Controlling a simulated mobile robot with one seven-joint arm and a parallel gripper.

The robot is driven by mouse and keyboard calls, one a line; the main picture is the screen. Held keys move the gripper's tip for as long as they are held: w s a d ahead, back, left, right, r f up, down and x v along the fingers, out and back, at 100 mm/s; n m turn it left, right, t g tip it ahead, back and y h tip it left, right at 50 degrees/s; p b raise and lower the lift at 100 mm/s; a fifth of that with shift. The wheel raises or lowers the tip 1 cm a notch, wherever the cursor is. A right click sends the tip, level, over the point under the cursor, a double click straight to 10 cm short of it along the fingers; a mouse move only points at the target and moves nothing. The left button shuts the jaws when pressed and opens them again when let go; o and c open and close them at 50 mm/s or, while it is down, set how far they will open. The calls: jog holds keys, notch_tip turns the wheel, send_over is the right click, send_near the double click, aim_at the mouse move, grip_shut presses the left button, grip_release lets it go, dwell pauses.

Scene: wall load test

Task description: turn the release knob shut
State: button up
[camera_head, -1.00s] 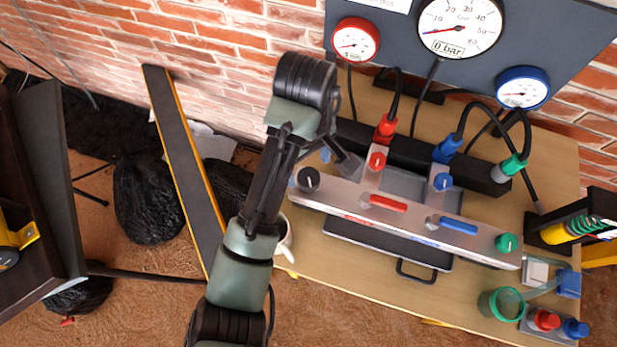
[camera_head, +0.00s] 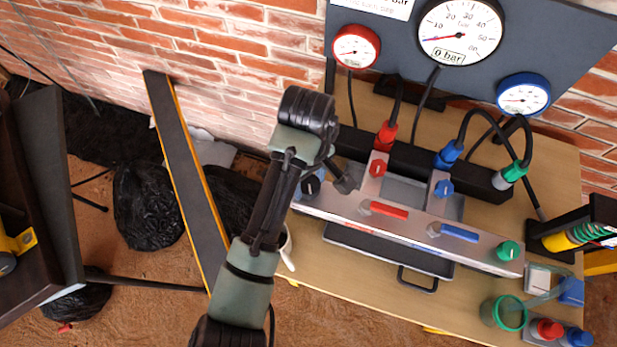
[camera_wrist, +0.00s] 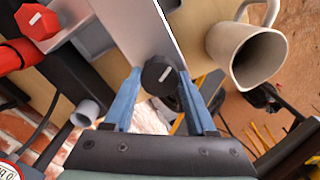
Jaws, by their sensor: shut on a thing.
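The black release knob (camera_head: 312,186) with a white pointer mark sits at the left end of the silver manifold (camera_head: 345,208). In the wrist view the knob (camera_wrist: 160,75) lies between the two blue fingers of my gripper (camera_wrist: 159,84), its white mark tilted slightly right of straight up. My gripper is shut on the knob, one finger on each side. In the head view my arm comes in from below and the gripper (camera_head: 310,180) is partly hidden by the wrist. The large white gauge (camera_head: 460,33) reads 0 bar.
A red lever (camera_head: 388,210), a blue lever (camera_head: 458,232) and a green knob (camera_head: 508,251) sit along the manifold. A mug (camera_wrist: 247,55) stands close beside the knob end. Hoses rise behind toward the gauge panel. A green cup (camera_head: 505,312) stands at the front right.

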jog(key=c, duration=0.3)
jog(key=shift+r+p, duration=0.1)
jog(key=shift+p, duration=0.2)
jog(key=shift+c, duration=0.2)
jog(key=shift+r+p, duration=0.1)
jog(key=shift+p, duration=0.3)
jog(key=shift+s+d+r+p, duration=0.1)
jog(key=shift+p, duration=0.45)
jog(key=shift+m+p, duration=0.6)
jog(key=shift+p, duration=0.6)
jog(key=shift+m+p, duration=0.7)
jog(key=shift+p, duration=0.4)
jog(key=shift+f+m+p, duration=0.2)
jog(key=shift+m+p, duration=0.7)
jog(key=shift+m, duration=0.6)
